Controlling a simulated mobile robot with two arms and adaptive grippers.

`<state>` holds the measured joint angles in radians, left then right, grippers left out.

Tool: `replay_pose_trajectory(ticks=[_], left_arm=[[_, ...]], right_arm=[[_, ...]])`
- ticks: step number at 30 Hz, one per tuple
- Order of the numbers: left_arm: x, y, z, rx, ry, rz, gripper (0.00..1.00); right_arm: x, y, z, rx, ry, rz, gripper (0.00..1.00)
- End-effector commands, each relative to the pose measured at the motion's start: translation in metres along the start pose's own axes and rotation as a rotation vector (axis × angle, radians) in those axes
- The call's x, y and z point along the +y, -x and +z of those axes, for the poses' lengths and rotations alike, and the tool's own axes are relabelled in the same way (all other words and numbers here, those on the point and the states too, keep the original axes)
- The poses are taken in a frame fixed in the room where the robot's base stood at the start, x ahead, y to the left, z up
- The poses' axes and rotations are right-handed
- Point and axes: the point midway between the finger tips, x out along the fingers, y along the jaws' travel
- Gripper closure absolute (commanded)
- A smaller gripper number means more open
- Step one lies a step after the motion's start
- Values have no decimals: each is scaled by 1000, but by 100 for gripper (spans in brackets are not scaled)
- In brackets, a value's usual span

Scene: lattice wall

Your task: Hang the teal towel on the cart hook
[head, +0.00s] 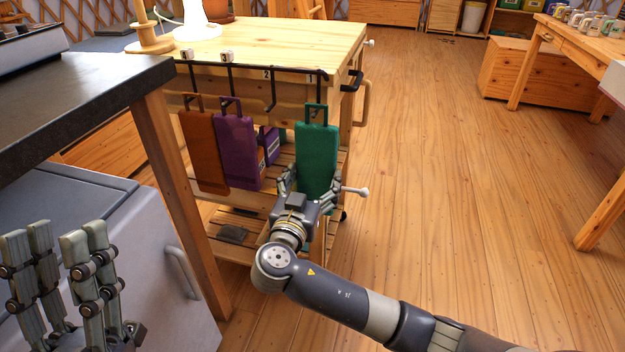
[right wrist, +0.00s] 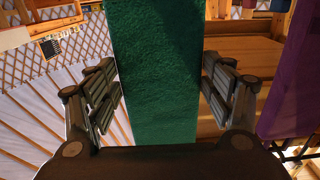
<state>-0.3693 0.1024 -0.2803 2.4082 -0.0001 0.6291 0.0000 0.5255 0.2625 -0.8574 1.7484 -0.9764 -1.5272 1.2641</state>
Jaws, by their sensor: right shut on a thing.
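The teal towel (head: 316,155) hangs upright below the right end of the cart's hook rail (head: 250,68), with a dark loop at its top. I cannot tell whether the loop touches a hook. My right gripper (head: 306,190) is shut on the towel's lower part. In the right wrist view the towel (right wrist: 158,70) runs between the fingers of my right gripper (right wrist: 162,95). The number 2 hook (head: 270,95) shows bare, left of the towel. My left gripper (head: 57,240) is open and empty at the lower left.
An orange-brown towel (head: 203,150) and a purple towel (head: 237,150) hang at the left of the rail. The wooden cart (head: 315,38) has a handle at its right end. A dark counter (head: 70,105) stands at the left.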

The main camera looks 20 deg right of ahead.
Motion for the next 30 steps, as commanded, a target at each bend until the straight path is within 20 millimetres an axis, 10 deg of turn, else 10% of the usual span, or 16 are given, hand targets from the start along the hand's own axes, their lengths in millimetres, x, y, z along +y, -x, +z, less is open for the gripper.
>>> replay_pose_trajectory(ticks=[5,6,9,23,30], left_arm=[[0,2,1,-8,1,-2,61],[0,2,2,-9,1,-2,61],[0,3,2,-12,2,-3,61],[1,1,-2,-1,2,-3,61],[1,2,-2,-3,1,-2,61]], right_arm=[[0,0,0,1,0,0,50],[0,0,0,1,0,0,19],[0,0,0,1,0,0,2],[0,4,1,-2,0,-1,2],[-1,43,2,-6,-1,-4,2]])
